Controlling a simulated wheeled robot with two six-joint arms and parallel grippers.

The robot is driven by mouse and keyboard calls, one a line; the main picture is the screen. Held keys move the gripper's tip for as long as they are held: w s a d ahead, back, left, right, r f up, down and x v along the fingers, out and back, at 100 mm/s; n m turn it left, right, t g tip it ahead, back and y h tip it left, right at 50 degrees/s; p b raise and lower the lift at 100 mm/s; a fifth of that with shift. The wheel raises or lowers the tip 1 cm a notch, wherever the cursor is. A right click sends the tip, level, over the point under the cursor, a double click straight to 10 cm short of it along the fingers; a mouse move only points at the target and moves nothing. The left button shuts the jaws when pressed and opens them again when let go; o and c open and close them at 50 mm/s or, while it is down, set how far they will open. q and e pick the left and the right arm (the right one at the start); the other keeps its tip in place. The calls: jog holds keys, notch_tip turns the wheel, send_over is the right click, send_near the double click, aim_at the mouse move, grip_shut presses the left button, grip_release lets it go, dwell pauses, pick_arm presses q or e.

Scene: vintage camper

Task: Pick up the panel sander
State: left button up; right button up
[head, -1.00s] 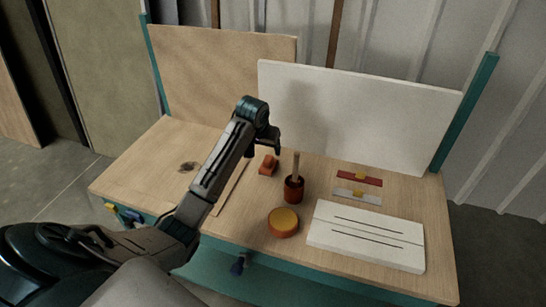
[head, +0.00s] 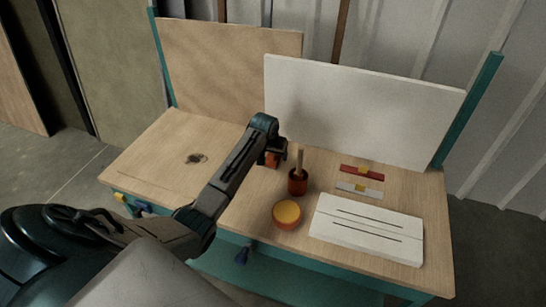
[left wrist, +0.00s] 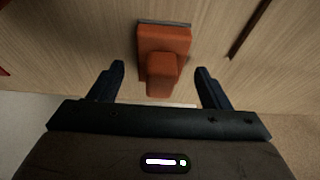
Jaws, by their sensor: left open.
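The panel sander is an orange block with a raised grip and a thin grey edge. In the head view the sander (head: 271,161) stands on the wooden bench, partly hidden by my left gripper (head: 274,153). In the left wrist view the sander (left wrist: 164,42) is at the top middle, its grip between the two dark fingers. My left gripper (left wrist: 160,69) is open, with a gap on each side of the sander and nothing held. My right gripper is not in view.
A dark red pot (head: 298,186) with a wooden handle stands close right of the sander. A round orange-yellow tub (head: 287,215), a white slotted board (head: 365,231) and two scrapers, red (head: 362,174) and grey (head: 358,190), lie further right. An upright white panel (head: 360,110) stands behind.

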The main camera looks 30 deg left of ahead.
pick_arm(q)
jog(key=c, duration=1.1)
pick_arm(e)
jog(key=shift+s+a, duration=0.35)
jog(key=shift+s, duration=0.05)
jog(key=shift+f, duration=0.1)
